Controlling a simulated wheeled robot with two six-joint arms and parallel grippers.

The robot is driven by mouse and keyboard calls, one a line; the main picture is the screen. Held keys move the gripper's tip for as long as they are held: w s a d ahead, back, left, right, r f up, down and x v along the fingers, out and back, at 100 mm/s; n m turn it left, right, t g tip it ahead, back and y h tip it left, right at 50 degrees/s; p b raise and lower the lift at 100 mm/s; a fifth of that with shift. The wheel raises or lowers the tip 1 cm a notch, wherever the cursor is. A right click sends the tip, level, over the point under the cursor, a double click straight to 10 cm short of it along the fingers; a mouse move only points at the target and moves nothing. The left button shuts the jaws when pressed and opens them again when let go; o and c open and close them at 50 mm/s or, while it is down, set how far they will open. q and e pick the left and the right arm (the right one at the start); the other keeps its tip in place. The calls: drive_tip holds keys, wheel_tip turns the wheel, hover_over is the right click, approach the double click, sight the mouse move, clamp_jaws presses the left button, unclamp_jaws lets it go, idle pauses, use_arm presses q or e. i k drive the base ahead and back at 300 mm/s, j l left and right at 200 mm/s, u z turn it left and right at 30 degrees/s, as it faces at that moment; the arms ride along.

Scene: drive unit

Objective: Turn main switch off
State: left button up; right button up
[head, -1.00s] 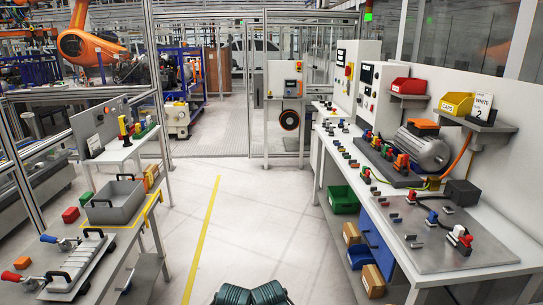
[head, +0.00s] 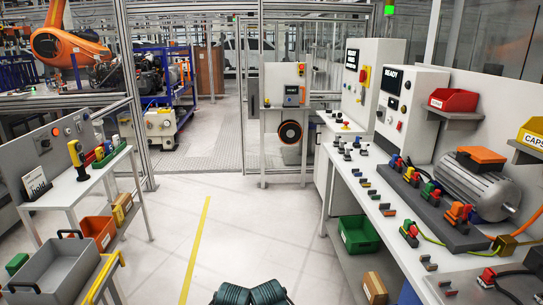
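A red switch on a yellow plate (head: 363,76), which looks like the main switch, is on the front of the taller grey cabinet (head: 379,55) at the back right. Its handle is too small to read the position. A dark display (head: 352,59) with white text is beside it. A nearer cabinet (head: 424,87) has a display (head: 393,80) reading "READY" and a small red control (head: 399,125).
A left table (head: 75,185) and a grey tray (head: 45,275) stand opposite. The floor between, with a yellow line (head: 197,250), is clear.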

sight(362, 77)
drive_tip(key=i, duration=1.8)
drive_tip(key=i+z, duration=0.2)
drive_tip(key=i, duration=0.35)
drive_tip(key=i+j+z, duration=0.15)
drive_tip(key=i, duration=0.4)
drive_tip(key=i+j+z, duration=0.2)
drive_tip(key=i, duration=0.3)
drive_tip(key=i+j+z, duration=0.25)
drive_tip(key=z, duration=0.15)
drive_tip(key=i+j+z, duration=0.9)
drive_tip(key=j+z, duration=0.3)
drive_tip(key=j, duration=0.1)
